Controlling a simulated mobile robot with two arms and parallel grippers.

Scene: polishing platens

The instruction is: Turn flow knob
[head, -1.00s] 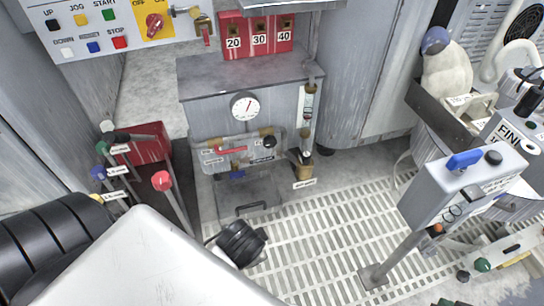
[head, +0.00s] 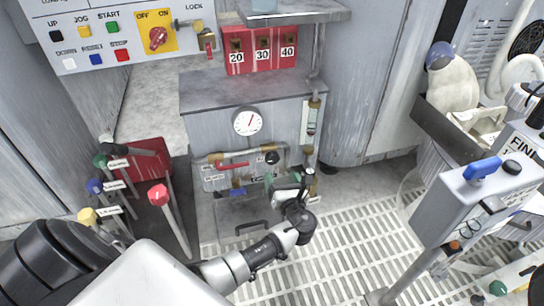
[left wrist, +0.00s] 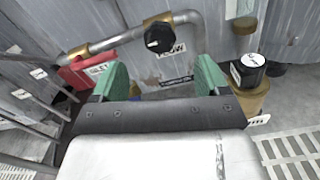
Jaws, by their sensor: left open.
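The flow knob (head: 271,157) is a round black knob on the pipework at the front of the grey cabinet. In the left wrist view the black knob (left wrist: 158,38) has a white pointer mark and a label reading FLOW under it. My left gripper (head: 283,179) is just below and in front of it in the head view. In the left wrist view its two green fingers (left wrist: 161,77) are spread apart with nothing between them. The knob shows beyond and between them, apparently untouched. My right gripper is not in view.
A red lever (left wrist: 85,72) marked INLET sits left of the knob. A black-topped brass fitting (left wrist: 248,72) stands at the right. A gauge (head: 247,121) is above. Coloured-knob levers, including a red one (head: 158,195), stand left. The grated floor (head: 345,225) is open.

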